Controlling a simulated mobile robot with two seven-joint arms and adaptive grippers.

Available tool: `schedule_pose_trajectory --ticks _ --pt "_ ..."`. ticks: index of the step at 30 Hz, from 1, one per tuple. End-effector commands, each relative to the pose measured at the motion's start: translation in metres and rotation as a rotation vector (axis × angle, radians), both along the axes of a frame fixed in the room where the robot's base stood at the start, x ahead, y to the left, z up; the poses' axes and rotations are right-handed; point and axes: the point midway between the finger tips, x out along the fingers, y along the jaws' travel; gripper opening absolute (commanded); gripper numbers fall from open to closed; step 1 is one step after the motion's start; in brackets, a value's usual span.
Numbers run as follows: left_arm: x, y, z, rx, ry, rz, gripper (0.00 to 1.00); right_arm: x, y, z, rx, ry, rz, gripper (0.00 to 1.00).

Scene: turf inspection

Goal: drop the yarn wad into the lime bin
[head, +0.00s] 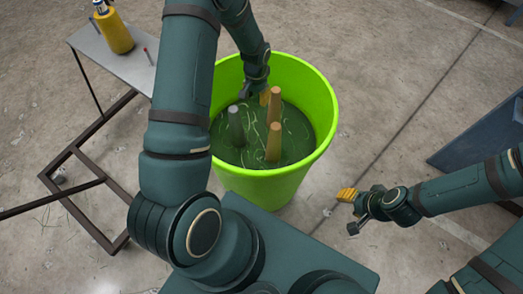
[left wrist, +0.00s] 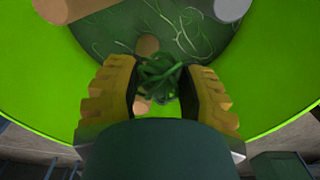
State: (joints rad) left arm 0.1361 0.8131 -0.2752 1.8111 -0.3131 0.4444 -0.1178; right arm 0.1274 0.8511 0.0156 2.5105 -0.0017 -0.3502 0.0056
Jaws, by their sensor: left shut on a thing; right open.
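The lime bin (head: 320,105) stands in the middle of the head view, open at the top. Its bright green wall (left wrist: 40,70) surrounds the left wrist view. My left gripper (head: 263,95) is inside the bin's rim outline, near its far side. In the left wrist view it is shut on the yarn wad (left wrist: 160,76), a tangle of dark green strands between the yellow fingers. The wad is above the bin's dark green inside; I cannot tell the height. In the head view the wad is hidden. My right gripper (head: 348,195) is open and empty, right of the bin.
Inside the bin stand a grey post (head: 236,127) and brown posts (head: 273,142), with pale strands on the dark green bottom. A small table (head: 112,55) with a yellow bottle (head: 114,32) stands at the upper left. A blue-grey object (head: 480,137) is at the right.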

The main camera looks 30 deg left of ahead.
Motion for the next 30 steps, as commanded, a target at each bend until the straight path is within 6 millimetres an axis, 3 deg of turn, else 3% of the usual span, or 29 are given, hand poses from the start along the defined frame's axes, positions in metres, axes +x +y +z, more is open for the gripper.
schedule_pose_trajectory --ticks 10,12,13,14,24,30 --pt "0.0 0.0 -0.007 0.0 -0.001 0.0 0.28 -0.001 0.0 -0.004 0.0 0.002 0.002 0.47" --pt "0.0 0.0 -0.007 0.0 -0.001 0.0 0.61 -0.001 0.0 -0.004 0.0 0.002 0.002 0.47" --pt "0.0 0.0 -0.007 0.0 -0.001 0.0 0.71 -0.001 0.0 -0.004 0.0 0.002 0.002 0.47" --pt "0.0 0.0 -0.007 0.0 -0.001 0.0 0.74 -0.001 0.0 -0.004 0.0 0.002 0.002 0.47" --pt "0.0 0.0 -0.004 0.0 -0.001 0.0 0.74 -0.001 0.0 -0.004 0.0 0.002 0.002 0.47" --pt "0.001 0.0 0.02 0.001 -0.005 0.0 0.74 -0.001 0.0 -0.004 0.0 0.002 0.002 0.47"
